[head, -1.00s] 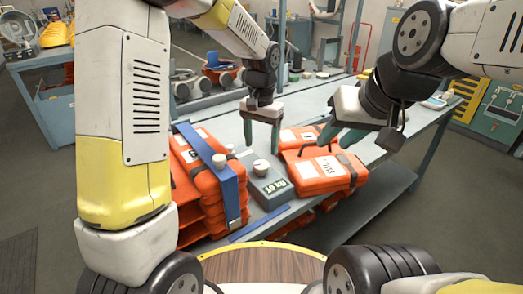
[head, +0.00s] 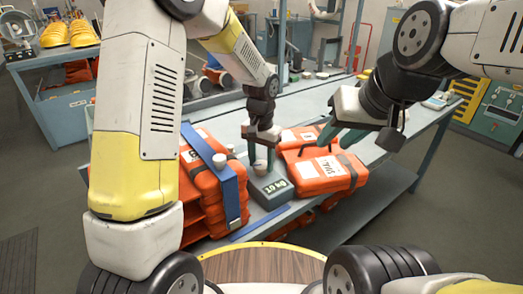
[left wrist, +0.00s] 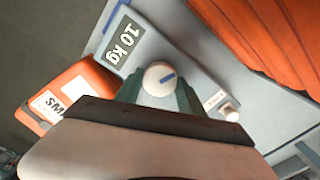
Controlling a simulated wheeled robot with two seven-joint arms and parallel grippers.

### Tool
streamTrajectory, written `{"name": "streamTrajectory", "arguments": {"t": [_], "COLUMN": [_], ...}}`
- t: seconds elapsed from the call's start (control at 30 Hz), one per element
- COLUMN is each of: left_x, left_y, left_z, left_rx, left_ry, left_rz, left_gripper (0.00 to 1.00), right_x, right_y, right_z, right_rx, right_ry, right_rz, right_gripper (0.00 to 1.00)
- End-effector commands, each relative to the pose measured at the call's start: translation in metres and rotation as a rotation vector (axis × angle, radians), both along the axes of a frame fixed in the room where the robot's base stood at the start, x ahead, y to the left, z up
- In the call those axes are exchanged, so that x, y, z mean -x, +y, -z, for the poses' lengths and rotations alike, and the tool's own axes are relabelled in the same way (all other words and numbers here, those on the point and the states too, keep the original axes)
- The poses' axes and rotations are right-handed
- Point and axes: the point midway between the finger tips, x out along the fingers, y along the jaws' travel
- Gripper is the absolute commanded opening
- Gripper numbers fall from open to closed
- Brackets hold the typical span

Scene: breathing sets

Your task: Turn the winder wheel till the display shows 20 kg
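The winder wheel is a round white knob with a blue mark (left wrist: 159,79) on a grey-blue unit (head: 258,184). The unit's display (left wrist: 124,43) reads 10 kg; it also shows in the head view (head: 276,186). My left gripper (head: 262,163) has come down over the knob, pointing downward. In the left wrist view its two fingers (left wrist: 159,90) stand apart, one on each side of the knob; whether they touch it I cannot tell.
Orange packs lie right of the unit (head: 325,173), and an orange stack with a blue strap stands left (head: 229,190). A smaller white knob (left wrist: 230,113) with a label sits near the wheel. The bench (head: 395,137) is fairly clear at the far right.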

Motion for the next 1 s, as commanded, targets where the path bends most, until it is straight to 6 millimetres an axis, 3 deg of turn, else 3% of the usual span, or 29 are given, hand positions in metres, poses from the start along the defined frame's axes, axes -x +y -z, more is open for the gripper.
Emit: {"name": "streamTrajectory", "arguments": {"t": [0.03,0.13,0.47,1.0], "left_x": [-0.0001,-0.0002,-0.0004,-0.0008], "left_y": [0.0000,-0.0001,0.0001,0.0000], "left_z": [-0.0002,-0.0003,-0.0006,-0.0010], "left_rx": [0.000,0.000,0.001,0.001], "left_ry": [0.000,-0.001,-0.001,-0.002], "left_rz": [0.000,0.000,0.060,0.456], "left_gripper": [0.22,0.05,0.05,0.05], "right_x": [0.0000,0.0000,0.0000,0.0000], "right_y": [0.0000,0.0000,0.0000,0.0000], "right_z": [0.0000,0.0000,0.0000,0.0000], "right_rx": [0.000,0.000,0.000,0.000], "right_ry": [0.000,0.000,0.000,0.000], "right_rz": [0.000,0.000,0.000,0.000], "right_gripper": [0.34,0.34,0.34,0.34]}}
